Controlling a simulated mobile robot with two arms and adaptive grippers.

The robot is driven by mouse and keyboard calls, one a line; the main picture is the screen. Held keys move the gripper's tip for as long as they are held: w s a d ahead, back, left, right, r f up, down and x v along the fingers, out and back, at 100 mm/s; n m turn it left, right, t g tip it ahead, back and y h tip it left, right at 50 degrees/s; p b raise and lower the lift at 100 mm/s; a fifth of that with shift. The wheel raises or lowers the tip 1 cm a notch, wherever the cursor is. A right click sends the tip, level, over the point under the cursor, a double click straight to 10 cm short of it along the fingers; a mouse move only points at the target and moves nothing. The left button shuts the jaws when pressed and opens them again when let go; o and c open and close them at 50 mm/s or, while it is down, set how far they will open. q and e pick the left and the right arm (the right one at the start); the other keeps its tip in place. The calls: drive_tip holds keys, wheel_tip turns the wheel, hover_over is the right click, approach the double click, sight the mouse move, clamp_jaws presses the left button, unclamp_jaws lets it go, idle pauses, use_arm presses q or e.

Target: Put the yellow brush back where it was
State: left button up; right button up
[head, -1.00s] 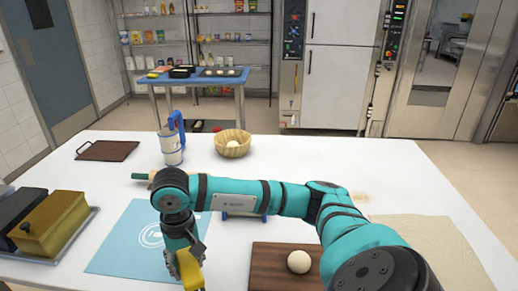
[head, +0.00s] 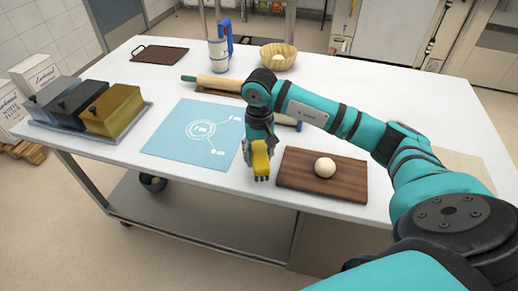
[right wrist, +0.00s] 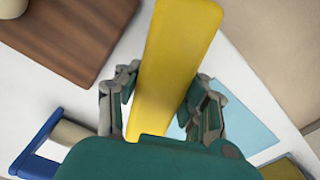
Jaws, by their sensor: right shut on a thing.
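The yellow brush (head: 260,158) is held in my right gripper (head: 259,172), just above the front part of the white table. In the head view it is between the blue mat (head: 190,136) and the wooden board (head: 310,180). In the right wrist view, the brush's long flat yellow side (right wrist: 178,55) runs between the two fingers (right wrist: 163,103), which are shut on it. The brush's lower end is partly hidden by the gripper. My left gripper is not in view.
A dough ball (head: 325,168) sits on the board. A rolling pin (head: 218,82) lies behind the mat. Lidded tins (head: 112,110) stand on a tray at the left. A jug (head: 218,54) and a basket (head: 278,56) stand farther back. The table's front edge is close to the gripper.

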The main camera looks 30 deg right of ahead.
sight(258, 146)
drive_tip(key=w+d, duration=0.2)
drive_tip(key=w, duration=0.1)
drive_tip(key=shift+f+p, duration=0.2)
drive_tip(key=shift+p, duration=0.1)
wheel_tip(258, 146, down, 3)
drive_tip(key=shift+a+f+p, duration=0.1)
drive_tip(key=shift+f+p, duration=0.05)
drive_tip(key=shift+p, duration=0.65)
drive_tip(key=shift+f, duration=0.1)
drive_tip(key=shift+f+b, duration=0.15)
drive_tip(key=shift+b, duration=0.15)
drive_tip(key=o, duration=1.1)
